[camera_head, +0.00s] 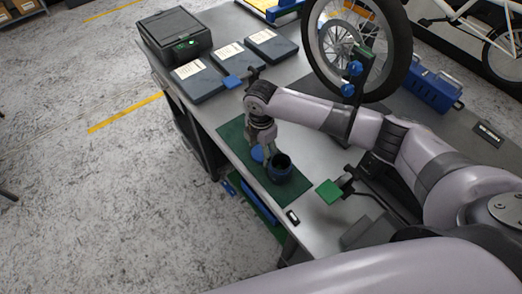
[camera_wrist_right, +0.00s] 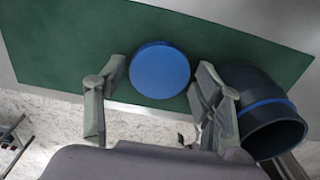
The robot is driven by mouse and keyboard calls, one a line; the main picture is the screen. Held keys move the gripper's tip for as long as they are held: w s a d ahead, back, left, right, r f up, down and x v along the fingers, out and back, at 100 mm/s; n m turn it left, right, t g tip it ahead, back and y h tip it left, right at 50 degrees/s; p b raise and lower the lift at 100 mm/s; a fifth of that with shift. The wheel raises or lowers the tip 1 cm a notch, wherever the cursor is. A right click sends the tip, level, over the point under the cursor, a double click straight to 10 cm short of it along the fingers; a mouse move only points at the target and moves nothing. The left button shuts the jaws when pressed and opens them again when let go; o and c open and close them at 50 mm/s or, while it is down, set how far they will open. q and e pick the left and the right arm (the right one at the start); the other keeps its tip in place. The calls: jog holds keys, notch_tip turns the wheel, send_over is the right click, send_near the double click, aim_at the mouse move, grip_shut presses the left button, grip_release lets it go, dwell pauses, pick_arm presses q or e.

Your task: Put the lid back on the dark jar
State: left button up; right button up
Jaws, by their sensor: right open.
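The dark jar (camera_head: 279,174) stands upright and open on a green mat (camera_head: 233,133) on the workbench. In the wrist view the jar (camera_wrist_right: 250,88) has a blue band and its dark mouth shows. The round blue lid (camera_head: 257,153) lies flat on the mat beside the jar, partly behind my right gripper in the head view. My right gripper (camera_head: 264,160) is open and points down at the lid. In the right wrist view the lid (camera_wrist_right: 160,71) shows between the open fingertips (camera_wrist_right: 158,80), and the right finger is close beside the jar. My left gripper is out of view.
A bike wheel (camera_head: 398,50) stands in a holder with blue knobs behind my right arm. Flat dark cases (camera_head: 198,83) and a black box (camera_head: 174,33) lie at the far left. A green square plate (camera_head: 329,191) is right of the jar. A blue toolbox (camera_head: 432,90) stands at the right.

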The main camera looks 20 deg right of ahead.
aim_at(261, 152)
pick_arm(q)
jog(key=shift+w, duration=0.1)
pick_arm(e)
jog(key=c, duration=0.5)
dwell(0.3)
pick_arm(q)
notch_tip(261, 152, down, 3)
jog(key=b, duration=0.3)
pick_arm(e)
notch_tip(261, 152, up, 20)
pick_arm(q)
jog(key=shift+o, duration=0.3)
